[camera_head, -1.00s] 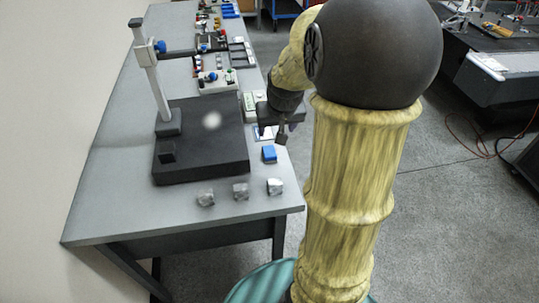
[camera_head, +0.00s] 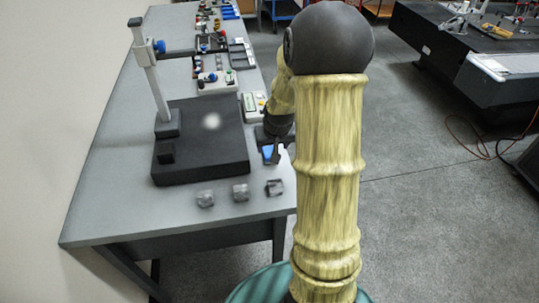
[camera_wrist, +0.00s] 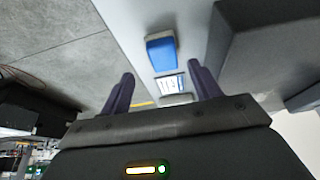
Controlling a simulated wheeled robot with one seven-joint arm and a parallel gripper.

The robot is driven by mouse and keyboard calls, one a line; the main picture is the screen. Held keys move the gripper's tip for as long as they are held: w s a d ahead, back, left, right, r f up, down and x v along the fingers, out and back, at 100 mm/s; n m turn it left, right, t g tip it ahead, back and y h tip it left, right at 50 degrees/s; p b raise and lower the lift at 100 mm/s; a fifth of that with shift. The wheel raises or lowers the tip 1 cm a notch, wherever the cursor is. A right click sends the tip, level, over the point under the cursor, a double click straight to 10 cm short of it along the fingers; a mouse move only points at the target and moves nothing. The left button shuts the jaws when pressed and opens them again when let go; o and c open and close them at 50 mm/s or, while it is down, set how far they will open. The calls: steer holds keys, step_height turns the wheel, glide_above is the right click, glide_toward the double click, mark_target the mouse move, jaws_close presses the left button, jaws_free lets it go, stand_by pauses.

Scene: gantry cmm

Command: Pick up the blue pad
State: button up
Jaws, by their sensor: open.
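The blue pad (camera_head: 268,153) lies on the grey table near its right edge, beside the dark granite plate. In the head view my gripper (camera_head: 276,150) is over it and partly hides it. In the wrist view the blue pad (camera_wrist: 161,53) shows as a small block with a blue top and a paler side, beyond the fingertips. My gripper (camera_wrist: 168,82) has its two dark fingers spread apart with nothing between them touching either finger. It is open and apart from the pad.
The dark granite plate (camera_head: 200,170) with a measuring stand (camera_head: 150,80) is left of the pad. Several grey metal blocks (camera_head: 240,192) sit in front. A white card (camera_wrist: 168,85) lies close to the pad. Controls and small boxes line the table behind.

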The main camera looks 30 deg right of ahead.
mark_target(270, 152)
steer(key=shift+w+x, duration=0.2)
steer(key=shift+x, duration=2.45)
steer(key=shift+a+r, duration=0.1)
steer(key=shift+a, duration=0.05)
steer(key=shift+c, duration=0.2)
steer(key=c, duration=0.9)
